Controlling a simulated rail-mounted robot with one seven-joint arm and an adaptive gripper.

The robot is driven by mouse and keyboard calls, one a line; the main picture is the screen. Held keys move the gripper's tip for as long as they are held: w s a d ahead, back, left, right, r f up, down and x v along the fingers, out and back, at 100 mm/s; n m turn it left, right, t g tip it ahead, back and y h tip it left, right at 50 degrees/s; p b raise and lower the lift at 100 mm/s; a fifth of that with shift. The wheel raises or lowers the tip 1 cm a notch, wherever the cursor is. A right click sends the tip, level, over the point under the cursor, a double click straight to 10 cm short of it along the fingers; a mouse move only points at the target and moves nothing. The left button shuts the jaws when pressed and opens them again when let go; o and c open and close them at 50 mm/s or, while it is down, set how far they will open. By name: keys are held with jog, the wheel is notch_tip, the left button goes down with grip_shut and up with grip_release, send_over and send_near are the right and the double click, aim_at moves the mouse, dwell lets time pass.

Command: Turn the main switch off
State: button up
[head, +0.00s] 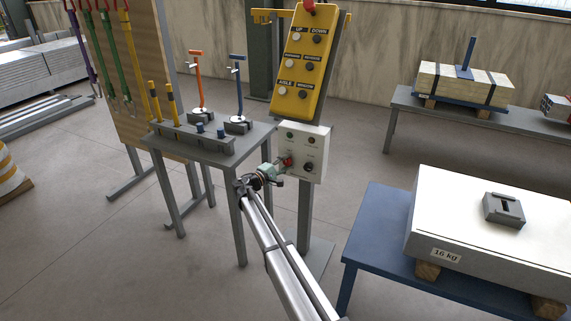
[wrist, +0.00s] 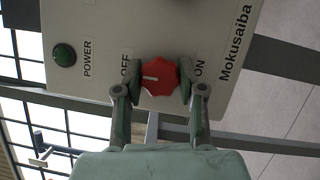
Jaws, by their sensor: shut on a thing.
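The main switch is a red knob (wrist: 160,77) on a light grey panel (wrist: 100,25), between the printed words OFF and ON. In the wrist view its white mark lies on the knob's left part and points left, to the OFF side. My gripper (wrist: 160,90) is shut on the knob, one finger on each side. In the head view the knob (head: 288,161) shows at the panel's lower left (head: 318,140), with my gripper (head: 276,170) against it from the front left.
A yellow button box (head: 302,62) stands above the panel on the same post. A grey table (head: 258,135) with upright tools is close on the left. A blue table (head: 375,225) bearing a white 16 kg block (head: 480,230) is at the right. Floor between is clear.

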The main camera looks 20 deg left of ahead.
jog(key=o, duration=1.2)
jog(key=shift+c, duration=0.2)
jog(key=r+v, duration=0.1)
jog(key=v, duration=1.1)
jog(key=shift+f, duration=0.45)
jog(key=shift+a+f, duration=0.1)
